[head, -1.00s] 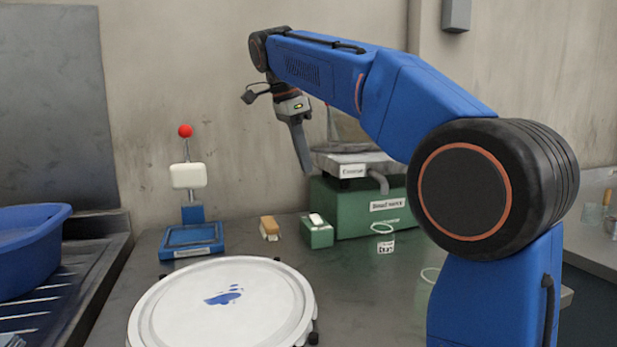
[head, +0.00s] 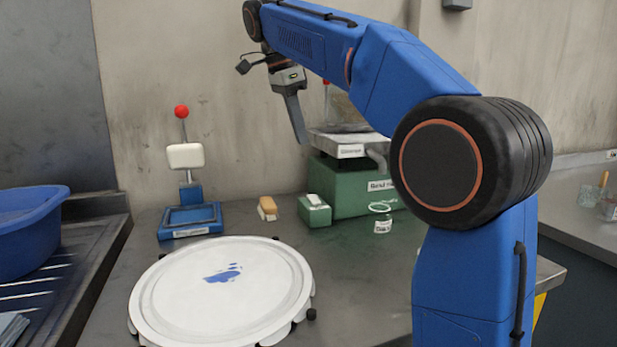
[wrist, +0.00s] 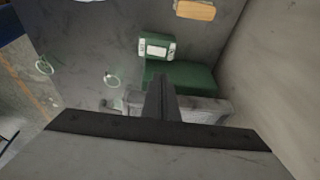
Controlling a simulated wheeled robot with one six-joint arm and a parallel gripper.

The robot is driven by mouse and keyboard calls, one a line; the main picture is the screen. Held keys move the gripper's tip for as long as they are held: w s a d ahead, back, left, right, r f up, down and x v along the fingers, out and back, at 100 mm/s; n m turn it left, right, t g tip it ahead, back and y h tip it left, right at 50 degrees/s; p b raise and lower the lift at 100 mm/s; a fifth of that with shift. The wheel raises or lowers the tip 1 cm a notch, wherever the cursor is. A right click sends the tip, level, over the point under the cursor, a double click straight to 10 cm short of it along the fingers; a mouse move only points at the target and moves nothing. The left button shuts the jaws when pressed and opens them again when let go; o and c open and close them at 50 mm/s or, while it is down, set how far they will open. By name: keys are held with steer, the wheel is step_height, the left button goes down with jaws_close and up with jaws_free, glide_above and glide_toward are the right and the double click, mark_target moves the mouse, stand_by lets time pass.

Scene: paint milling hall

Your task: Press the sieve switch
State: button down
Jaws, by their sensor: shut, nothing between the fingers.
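The switch that fits the task is a small green box with a white rocker (head: 314,209). It stands on the bench at the front left of a larger green machine base (head: 340,187). In the wrist view the switch box (wrist: 156,47) shows beyond the fingertips, with white on its face. My gripper (head: 302,141) is shut and empty, pointing down in the air above and behind the switch box in the picture, apart from it. In the wrist view its fingers (wrist: 161,82) overlap the green base. A metal pan with a label (head: 337,143) sits on that base.
A tan-and-white block (head: 267,208) lies left of the switch. A blue stand with a red ball lever (head: 188,217) is farther left. A jar (head: 382,221) stands right. A large white round lid (head: 222,290) fills the front, and a blue tub (head: 30,230) is at left.

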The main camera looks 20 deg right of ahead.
steer(key=shift+f, duration=0.1)
glide_toward(315, 198)
steer(key=f, duration=0.1)
steer(key=w+d+f, duration=0.1)
steer(key=f, duration=0.2)
steer(key=shift+w+d+f, duration=0.25)
steer(key=shift+d+f, duration=0.1)
steer(key=shift+d, duration=0.05)
steer(key=shift+w+f, duration=0.1)
steer(key=shift+f, duration=0.35)
steer(key=shift+w+f, duration=0.1)
steer(key=shift+f, duration=0.15)
steer(key=shift+s+r, duration=0.2)
steer(key=shift+s, duration=0.55)
